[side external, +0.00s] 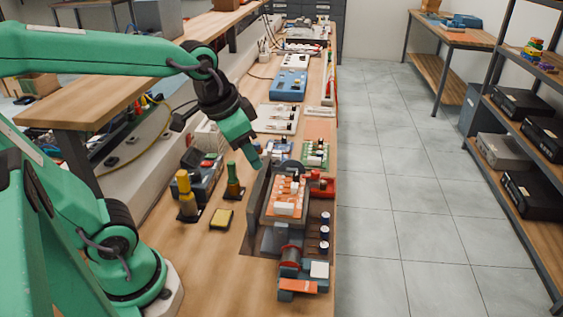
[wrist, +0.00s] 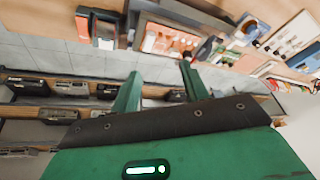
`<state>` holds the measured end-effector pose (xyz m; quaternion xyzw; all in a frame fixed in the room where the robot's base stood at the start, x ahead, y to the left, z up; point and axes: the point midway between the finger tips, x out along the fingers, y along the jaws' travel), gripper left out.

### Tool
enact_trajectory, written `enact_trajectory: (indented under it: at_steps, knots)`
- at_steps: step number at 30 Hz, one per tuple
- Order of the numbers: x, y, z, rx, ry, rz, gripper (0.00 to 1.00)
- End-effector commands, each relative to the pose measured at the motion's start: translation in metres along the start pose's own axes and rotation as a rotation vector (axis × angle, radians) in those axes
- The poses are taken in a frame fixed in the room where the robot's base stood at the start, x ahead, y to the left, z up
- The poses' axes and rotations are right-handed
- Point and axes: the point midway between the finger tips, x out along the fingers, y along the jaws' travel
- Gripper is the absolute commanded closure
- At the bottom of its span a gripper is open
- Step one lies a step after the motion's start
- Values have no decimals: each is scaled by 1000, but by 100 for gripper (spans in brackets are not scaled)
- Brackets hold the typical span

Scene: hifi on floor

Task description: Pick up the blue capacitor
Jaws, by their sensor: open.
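Three small dark blue cylinders with pale tops, which look like capacitors, stand in a row along the right edge of the bench in the side external view. They are the near one (side external: 323,247), the middle one (side external: 324,232) and the far one (side external: 325,218). I cannot tell which one the task names. My gripper (side external: 255,158) is above the bench, up and left of them, apart from them. In the wrist view my gripper (wrist: 160,72) has its two green fingers spread with nothing between them. I cannot make out the blue cylinders clearly in that view.
An orange circuit board (side external: 287,197) sits in a grey fixture (side external: 257,195) left of the cylinders. A coil block (side external: 290,257) is nearer. Yellow-handled (side external: 185,190) and green-handled (side external: 233,178) tools stand to the left.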

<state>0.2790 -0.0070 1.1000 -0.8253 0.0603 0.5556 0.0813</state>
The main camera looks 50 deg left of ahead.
Motion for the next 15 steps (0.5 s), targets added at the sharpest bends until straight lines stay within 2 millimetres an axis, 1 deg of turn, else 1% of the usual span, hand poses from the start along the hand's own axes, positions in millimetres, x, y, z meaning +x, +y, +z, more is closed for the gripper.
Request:
enact_trajectory:
  at_steps: [1,8,15]
  knots:
    - [6,0,-8,29,-19,6,55]
    - [32,0,-40,163,-86,29,55]
    - [68,2,-70,302,-152,61,55]
